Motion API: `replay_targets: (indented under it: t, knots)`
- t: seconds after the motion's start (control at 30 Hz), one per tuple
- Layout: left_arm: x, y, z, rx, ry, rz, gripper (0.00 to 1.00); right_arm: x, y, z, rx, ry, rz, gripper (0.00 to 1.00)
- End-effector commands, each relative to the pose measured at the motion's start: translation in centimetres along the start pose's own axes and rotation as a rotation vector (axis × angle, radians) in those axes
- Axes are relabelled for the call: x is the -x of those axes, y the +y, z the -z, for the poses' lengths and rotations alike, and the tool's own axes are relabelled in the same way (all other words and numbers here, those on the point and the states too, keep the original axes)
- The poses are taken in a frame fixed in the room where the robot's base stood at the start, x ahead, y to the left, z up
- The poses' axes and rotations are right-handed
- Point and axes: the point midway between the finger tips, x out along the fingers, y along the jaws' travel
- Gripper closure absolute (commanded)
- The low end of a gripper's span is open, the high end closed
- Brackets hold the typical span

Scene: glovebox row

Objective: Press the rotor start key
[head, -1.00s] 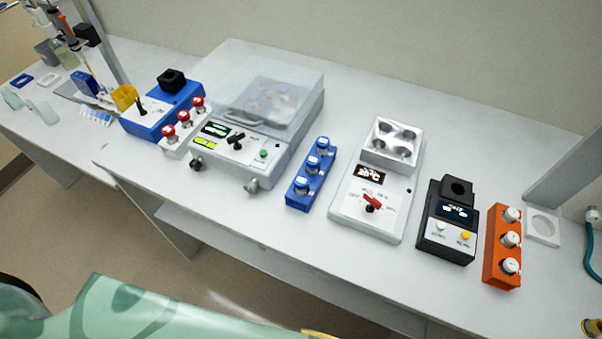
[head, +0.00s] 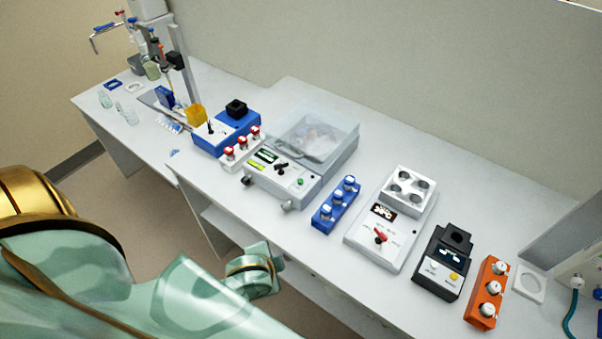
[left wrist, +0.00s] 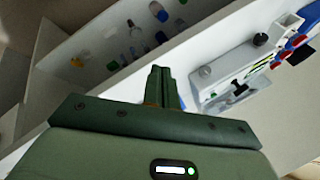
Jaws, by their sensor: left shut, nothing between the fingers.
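The white and grey centrifuge (head: 283,178) has a clear lid, which looks closed, over its bowl in the head view. On its sloped front panel are a lit green display, a black toggle switch (head: 281,167) and a small round green key (head: 300,182). My left gripper (head: 277,262) is in front of the bench edge, below and left of the centrifuge's front, touching nothing that I can see. Its fingers (left wrist: 160,83) are shut and empty in the left wrist view. There the centrifuge (left wrist: 237,82) lies to the right, apart from the fingertips. My right gripper is not visible.
Right of the centrifuge stand a blue vial rack (head: 336,205), a white device with a red switch (head: 380,237), a black device (head: 444,262) and an orange rack (head: 487,293). A rack of red-capped vials (head: 241,150) is on its left. Several bottles show on a lower shelf (left wrist: 85,47).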

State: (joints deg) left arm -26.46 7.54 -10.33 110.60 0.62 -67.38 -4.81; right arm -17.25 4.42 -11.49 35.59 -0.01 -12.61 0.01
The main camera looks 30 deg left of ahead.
Motion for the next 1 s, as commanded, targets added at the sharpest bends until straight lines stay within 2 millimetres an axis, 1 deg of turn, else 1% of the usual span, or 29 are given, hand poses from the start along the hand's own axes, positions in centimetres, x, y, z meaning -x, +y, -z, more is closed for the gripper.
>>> replay_targets:
  t: [0.03, 0.1, 0.17, 0.2, 0.27, 0.3, 0.37, 0.4, 0.47, 0.5, 0.57, 0.6, 0.63, 0.67, 0.7, 0.77, 0.8, 0.87, 0.9, 1.0]
  knots:
    - [2.3, -1.9, 1.5, -0.039, 0.022, 0.024, 1.0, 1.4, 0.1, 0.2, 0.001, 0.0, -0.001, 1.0]
    - [4.6, -3.7, 3.4, -0.114, 0.053, 0.054, 1.0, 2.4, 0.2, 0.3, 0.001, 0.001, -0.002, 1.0]
    - [6.4, -5.2, 5.3, -0.2, 0.085, 0.082, 1.0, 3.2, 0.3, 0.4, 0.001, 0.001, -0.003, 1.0]
    - [7.6, -6.0, 6.7, -0.274, 0.11, 0.099, 1.0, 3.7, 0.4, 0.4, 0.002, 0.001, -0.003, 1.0]
    - [9.0, -7.0, 9.1, -0.41, 0.156, 0.128, 1.0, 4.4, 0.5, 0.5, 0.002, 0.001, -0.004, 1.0]
    - [9.8, -7.5, 10.9, -0.521, 0.19, 0.149, 1.0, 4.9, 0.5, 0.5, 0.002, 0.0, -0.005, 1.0]
    - [10.4, -7.8, 13.8, -0.731, 0.245, 0.188, 1.0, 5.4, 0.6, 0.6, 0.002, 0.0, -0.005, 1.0]
    - [10.5, -7.7, 15.7, -0.899, 0.28, 0.219, 1.0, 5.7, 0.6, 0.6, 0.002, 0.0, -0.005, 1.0]
    - [9.9, -7.5, 18.0, -1.157, 0.321, 0.267, 1.0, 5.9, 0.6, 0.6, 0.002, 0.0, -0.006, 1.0]
    - [9.2, -7.3, 19.1, -1.326, 0.336, 0.301, 1.0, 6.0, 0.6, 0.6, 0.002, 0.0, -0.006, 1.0]
    - [7.8, -7.4, 20.2, -1.575, 0.343, 0.351, 1.0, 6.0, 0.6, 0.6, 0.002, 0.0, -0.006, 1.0]
    - [6.6, -7.8, 20.5, -1.739, 0.335, 0.382, 1.0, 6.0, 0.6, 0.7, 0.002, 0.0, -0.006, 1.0]
    - [5.6, -8.2, 20.6, -1.86, 0.325, 0.407, 1.0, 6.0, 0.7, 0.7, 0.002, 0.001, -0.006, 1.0]
    - [4.6, -8.8, 20.6, -1.979, 0.308, 0.428, 1.0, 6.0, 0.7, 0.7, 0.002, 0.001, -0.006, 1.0]
    - [3.1, -10.0, 20.4, -2.134, 0.28, 0.454, 1.0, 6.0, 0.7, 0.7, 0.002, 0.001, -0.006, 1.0]
    - [1.1, -12.1, 19.6, -2.349, 0.223, 0.484, 1.0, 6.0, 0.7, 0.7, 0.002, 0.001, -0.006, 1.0]
    - [0.0, -13.7, 19.1, -2.464, 0.183, 0.497, 1.0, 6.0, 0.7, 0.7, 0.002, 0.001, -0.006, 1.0]
    - [-1.3, -15.9, 18.2, -2.609, 0.127, 0.508, 1.0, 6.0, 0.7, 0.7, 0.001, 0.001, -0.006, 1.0]
    - [-2.1, -17.4, 17.6, -2.691, 0.089, 0.511, 1.0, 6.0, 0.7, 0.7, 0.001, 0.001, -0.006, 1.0]
    - [-3.3, -20.6, 16.3, -2.849, 0.007, 0.51, 1.0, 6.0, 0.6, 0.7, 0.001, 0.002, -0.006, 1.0]
